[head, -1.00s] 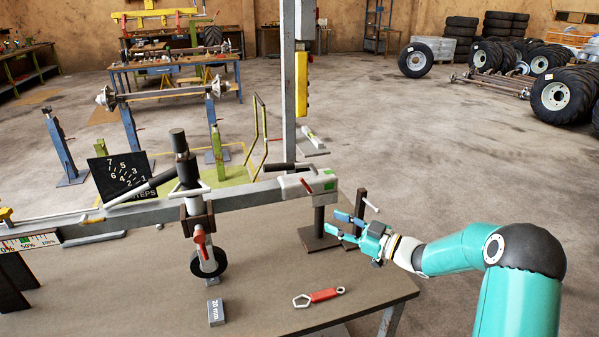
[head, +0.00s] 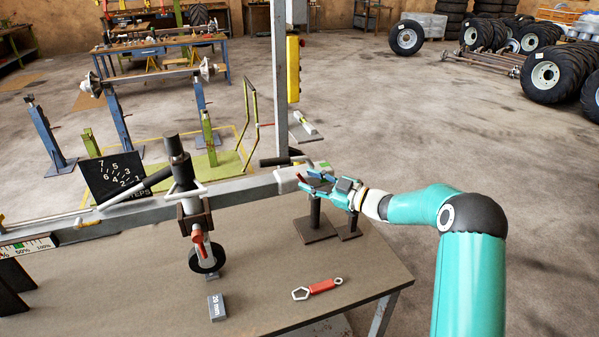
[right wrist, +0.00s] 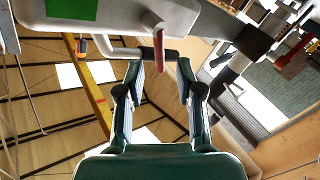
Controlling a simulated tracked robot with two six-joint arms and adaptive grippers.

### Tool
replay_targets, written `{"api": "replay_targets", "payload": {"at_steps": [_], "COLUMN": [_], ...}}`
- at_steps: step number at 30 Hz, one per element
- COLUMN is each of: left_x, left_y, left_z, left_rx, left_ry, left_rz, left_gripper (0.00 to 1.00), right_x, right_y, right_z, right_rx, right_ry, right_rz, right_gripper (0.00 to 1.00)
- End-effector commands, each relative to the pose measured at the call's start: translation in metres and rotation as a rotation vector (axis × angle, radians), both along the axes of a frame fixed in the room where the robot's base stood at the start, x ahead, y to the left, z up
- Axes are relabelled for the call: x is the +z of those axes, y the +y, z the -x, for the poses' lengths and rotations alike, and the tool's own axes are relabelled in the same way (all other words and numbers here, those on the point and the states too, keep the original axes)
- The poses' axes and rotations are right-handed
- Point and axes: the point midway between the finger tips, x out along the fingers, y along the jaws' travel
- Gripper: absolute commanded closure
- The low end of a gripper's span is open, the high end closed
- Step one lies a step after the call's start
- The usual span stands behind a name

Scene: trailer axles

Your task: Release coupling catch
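The grey coupling head (head: 288,180) sits at the right end of the drawbar, with a green patch on it that also shows in the right wrist view (right wrist: 72,8). A small red catch (head: 301,178) shows on its near side. In the right wrist view the red catch (right wrist: 159,52) reaches between my fingertips, with a finger on each side and gaps visible. My right gripper (head: 318,184) is open at the coupling and partly hides it in the head view. Whether a finger touches the catch I cannot tell. My left gripper is not in view.
The drawbar (head: 245,189) runs over a workbench (head: 255,265), with a jockey wheel (head: 205,258) below it. A red-handled wrench (head: 322,286) and a 20 mm block (head: 216,307) lie on the bench. A stand (head: 315,228) is under the coupling. A post (head: 280,90) rises behind.

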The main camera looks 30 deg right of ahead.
Motion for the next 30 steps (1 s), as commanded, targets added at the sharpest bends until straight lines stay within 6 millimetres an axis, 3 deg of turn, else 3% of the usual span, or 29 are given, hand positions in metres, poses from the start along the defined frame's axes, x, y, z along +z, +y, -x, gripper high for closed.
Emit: {"api": "replay_targets", "payload": {"at_steps": [7, 19, 26, 30], "left_x": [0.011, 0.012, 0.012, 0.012], "left_y": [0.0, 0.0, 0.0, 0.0], "left_z": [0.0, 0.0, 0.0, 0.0], "left_rx": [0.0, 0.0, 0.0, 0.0], "left_ry": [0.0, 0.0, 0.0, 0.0], "left_rz": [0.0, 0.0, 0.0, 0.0], "left_gripper": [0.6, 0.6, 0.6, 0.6], "right_x": [0.001, 0.0, 0.0, 0.001], "right_y": [0.014, 0.016, 0.015, 0.014], "right_z": [-0.03, -0.036, -0.036, -0.036], "right_rx": [0.0, -0.002, -0.003, -0.005], "right_ry": [-0.001, 0.0, 0.0, -0.003], "right_rz": [0.0, 0.0, 0.0, 0.0], "right_gripper": [0.64, 0.64, 1.0, 1.0]}}
